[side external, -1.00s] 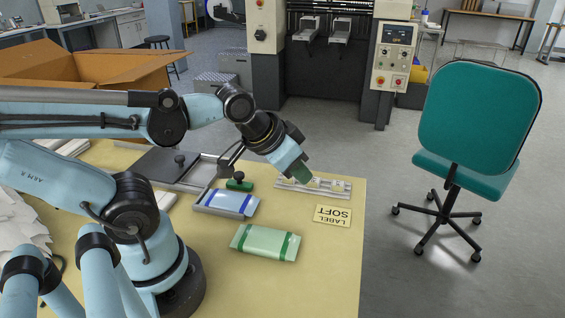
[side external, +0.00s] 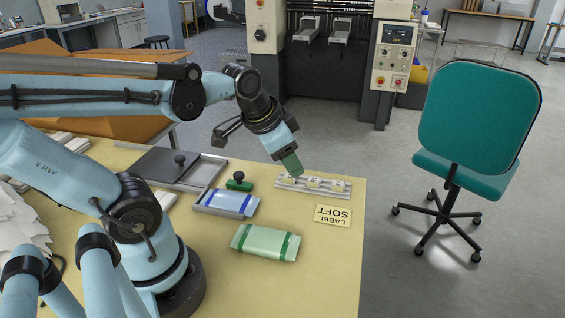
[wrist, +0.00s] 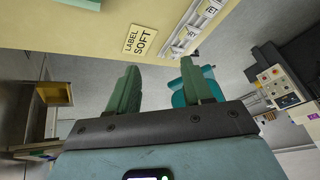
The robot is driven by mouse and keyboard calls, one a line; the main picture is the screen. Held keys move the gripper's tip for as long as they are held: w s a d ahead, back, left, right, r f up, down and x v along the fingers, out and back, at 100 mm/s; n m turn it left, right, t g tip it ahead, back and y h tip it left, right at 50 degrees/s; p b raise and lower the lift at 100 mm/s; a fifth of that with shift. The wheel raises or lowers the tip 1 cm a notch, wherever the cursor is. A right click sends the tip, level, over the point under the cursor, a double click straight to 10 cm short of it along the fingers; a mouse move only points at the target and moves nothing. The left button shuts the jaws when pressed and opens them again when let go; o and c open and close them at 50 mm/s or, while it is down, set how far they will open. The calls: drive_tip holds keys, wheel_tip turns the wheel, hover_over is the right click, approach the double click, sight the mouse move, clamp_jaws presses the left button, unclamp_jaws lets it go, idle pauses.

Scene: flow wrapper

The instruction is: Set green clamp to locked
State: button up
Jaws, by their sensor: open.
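A small dark green piece with a black knob (side external: 239,183), which looks like the green clamp, sits on the table beside the blue-banded packet. Whether it is locked cannot be told at this size. My gripper (side external: 292,168) has green fingers and hangs above the left end of the pale rail, to the right of the green piece and apart from it. In the wrist view my gripper (wrist: 160,75) has its two fingers spread with nothing between them. The green piece cannot be made out in the wrist view.
A pale rail with white labelled blocks (side external: 313,186) lies at the table's back right. A "LABEL SOFT" card (side external: 333,215) lies in front of it. A blue-banded packet (side external: 231,203) rests in a metal tray, and a green-banded packet (side external: 265,243) lies on the yellow table (side external: 320,280).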

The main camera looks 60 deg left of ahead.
drive_tip(key=shift+o, duration=0.2)
drive_tip(key=s+a+m+g, duration=0.1)
drive_tip(key=a+m+g, duration=0.2)
drive_tip(key=a, duration=0.6)
drive_tip(key=shift+s+a+r, duration=0.15)
drive_tip(key=shift+a+r, duration=0.05)
drive_tip(key=shift+r, duration=0.2)
drive_tip(key=m+g, duration=0.3)
drive_tip(key=m, duration=0.1)
hover_over(237, 173)
drive_tip(key=shift+h, duration=0.4)
drive_tip(key=shift+f, duration=5.95)
clamp_jaws()
